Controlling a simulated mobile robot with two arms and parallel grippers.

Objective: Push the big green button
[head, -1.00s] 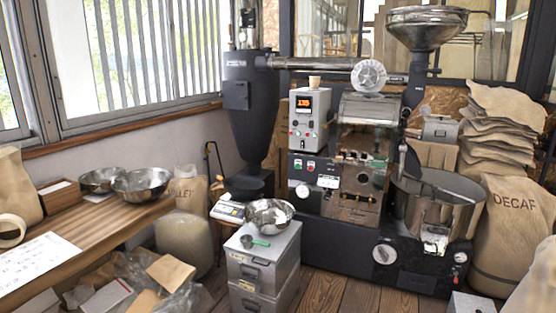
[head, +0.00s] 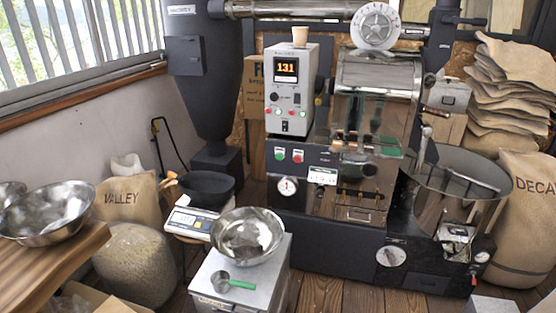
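The roasting machine (head: 360,107) stands in the middle of the head view. On its dark lower front panel is a round green button (head: 279,154), with a red button (head: 297,156) just to its right. Above them stands a grey control box (head: 291,87) with a lit orange display reading 131. Smaller green and red buttons or lamps sit on that box's lower front. Nothing covers the green button. Neither of my grippers is in view.
A wooden table (head: 50,256) is at left, sacks (head: 522,205) at right.

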